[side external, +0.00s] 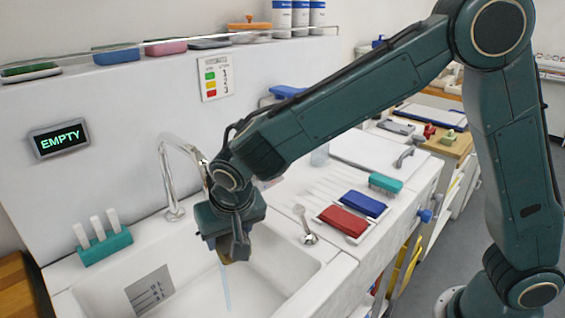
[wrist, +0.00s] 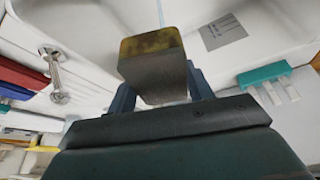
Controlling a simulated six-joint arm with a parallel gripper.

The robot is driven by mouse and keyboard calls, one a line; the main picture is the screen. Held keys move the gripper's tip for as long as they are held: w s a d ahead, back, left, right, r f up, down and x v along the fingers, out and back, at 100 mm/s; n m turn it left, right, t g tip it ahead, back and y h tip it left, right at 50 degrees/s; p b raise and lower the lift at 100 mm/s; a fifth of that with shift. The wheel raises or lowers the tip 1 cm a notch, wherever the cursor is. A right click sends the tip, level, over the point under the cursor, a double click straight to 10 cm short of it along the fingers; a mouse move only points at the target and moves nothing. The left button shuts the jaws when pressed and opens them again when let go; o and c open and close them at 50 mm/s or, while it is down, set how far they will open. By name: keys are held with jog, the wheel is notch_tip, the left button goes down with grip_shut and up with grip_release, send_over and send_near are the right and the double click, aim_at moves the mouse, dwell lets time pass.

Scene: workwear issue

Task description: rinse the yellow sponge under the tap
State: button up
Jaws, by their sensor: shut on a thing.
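My gripper (side external: 234,248) hangs over the white sink basin (side external: 290,290), below the spout of the chrome tap (side external: 166,180). It is shut on the sponge (wrist: 152,65), a block with a mottled dark yellow face and a grey-brown side in the wrist view. In the side view only a small brownish-yellow bit of the sponge (side external: 226,258) shows under the jaws. A thin pale-blue stream of water (side external: 226,288) runs down below it into the basin. My gripper hides the spout's end and where the water meets the sponge.
A teal holder (side external: 105,246) with white sticks stands on the sink's left rim. A chrome lever (side external: 306,226) and red (side external: 342,220) and blue (side external: 363,204) blocks lie to the right. A wall display (side external: 59,139) reads EMPTY. A shelf above holds several coloured pads.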

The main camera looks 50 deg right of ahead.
jog(key=shift+w+a+f, duration=0.1)
jog(key=shift+w+a, duration=0.1)
jog(key=shift+w, duration=0.25)
jog(key=shift+w+a+f, duration=0.1)
jog(key=shift+w+a, duration=0.05)
jog(key=shift+w, duration=0.25)
jog(key=shift+w+d, duration=0.2)
jog(key=shift+d, duration=0.3)
jog(key=shift+w+d, duration=0.1)
jog(key=shift+d, duration=0.1)
jog(key=shift+s+a, duration=0.35)
jog(key=shift+a, duration=0.3)
dwell(0.7)
jog(key=shift+s, duration=0.1)
jog(key=s+d, duration=0.3)
jog(key=s, duration=0.4)
dwell(0.9)
jog(key=shift+d, duration=0.1)
dwell(1.2)
